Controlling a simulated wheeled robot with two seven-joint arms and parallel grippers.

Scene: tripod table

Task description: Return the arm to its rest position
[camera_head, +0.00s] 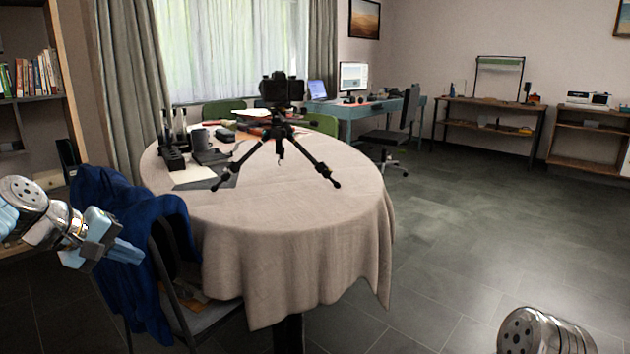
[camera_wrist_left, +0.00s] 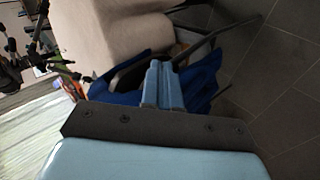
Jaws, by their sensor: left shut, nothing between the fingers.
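My left gripper (camera_head: 128,252) comes in from the left in the head view, in front of a chair with a blue garment (camera_head: 125,215) over its back. Its light-blue fingers are shut with nothing between them. The shut fingers also show in the left wrist view (camera_wrist_left: 162,84), with the blue cloth (camera_wrist_left: 205,78) behind them. The gripper is left of the round table and apart from the tripod. My right gripper is not in view; only a silver part of my own body shows at the bottom right of the head view.
A bookshelf (camera_head: 62,60) stands at the left. A desk (camera_head: 350,112) and low shelves line the back. The floor at the right is clear.

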